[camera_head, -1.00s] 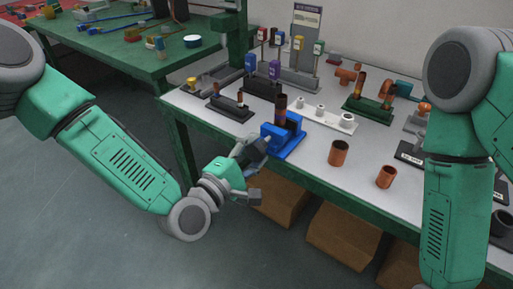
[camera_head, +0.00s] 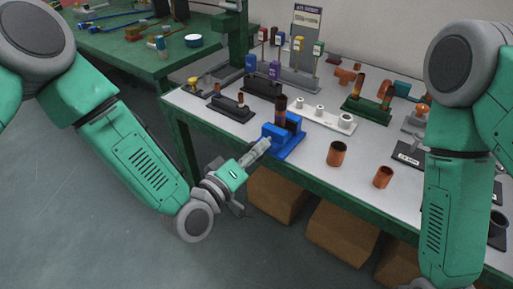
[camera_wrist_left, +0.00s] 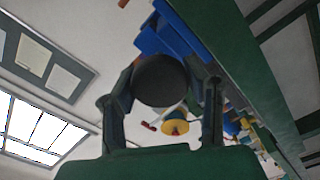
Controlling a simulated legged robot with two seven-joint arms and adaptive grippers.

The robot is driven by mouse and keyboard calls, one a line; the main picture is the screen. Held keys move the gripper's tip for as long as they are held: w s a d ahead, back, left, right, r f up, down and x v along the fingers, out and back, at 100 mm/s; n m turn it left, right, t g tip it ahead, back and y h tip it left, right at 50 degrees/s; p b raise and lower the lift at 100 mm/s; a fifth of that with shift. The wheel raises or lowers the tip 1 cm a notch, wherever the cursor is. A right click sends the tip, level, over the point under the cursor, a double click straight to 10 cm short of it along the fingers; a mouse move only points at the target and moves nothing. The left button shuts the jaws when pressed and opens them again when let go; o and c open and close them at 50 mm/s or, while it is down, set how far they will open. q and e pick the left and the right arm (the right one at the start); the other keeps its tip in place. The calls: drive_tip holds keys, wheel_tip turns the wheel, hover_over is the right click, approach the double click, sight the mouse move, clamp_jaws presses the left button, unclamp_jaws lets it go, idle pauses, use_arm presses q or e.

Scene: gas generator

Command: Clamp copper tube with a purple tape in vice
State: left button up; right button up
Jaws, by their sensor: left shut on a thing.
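The blue vice (camera_head: 288,140) stands at the near edge of the white tabletop. A dark copper tube (camera_head: 281,108) stands upright at its jaws; its tape colour is hard to tell, and I cannot tell how tightly the jaws hold it. My left gripper (camera_head: 262,146) reaches in from the left at the vice's front. In the left wrist view its fingers are shut on a dark round knob (camera_wrist_left: 160,80), which looks like the vice handle, with blue vice parts (camera_wrist_left: 165,32) behind it. My right arm hangs at the right; its gripper is out of view.
Two loose copper tubes, one (camera_head: 337,154) larger and one (camera_head: 383,177) smaller, stand right of the vice. A white holder (camera_head: 325,116), a black holder (camera_head: 231,108) and a green holder (camera_head: 367,110) stand behind. Cardboard boxes (camera_head: 343,235) sit below the table.

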use_arm(q)
drive_tip(key=m, duration=0.3)
drive_tip(key=shift+s+f+m+p, duration=0.3)
drive_tip(key=shift+f+m, duration=0.1)
drive_tip(key=m, duration=0.3)
drive_tip(key=shift+m+p, duration=0.3)
drive_tip(key=m, duration=0.3)
drive_tip(key=shift+w+m, duration=0.1)
drive_tip(key=shift+m, duration=0.2)
drive_tip(key=shift+r+m+p, duration=0.1)
drive_tip(key=shift+m+p, duration=0.2)
drive_tip(key=shift+m, duration=1.3)
drive_tip(key=o, duration=1.2)
drive_tip(key=shift+w+r, duration=0.1)
drive_tip(key=shift+r, duration=0.1)
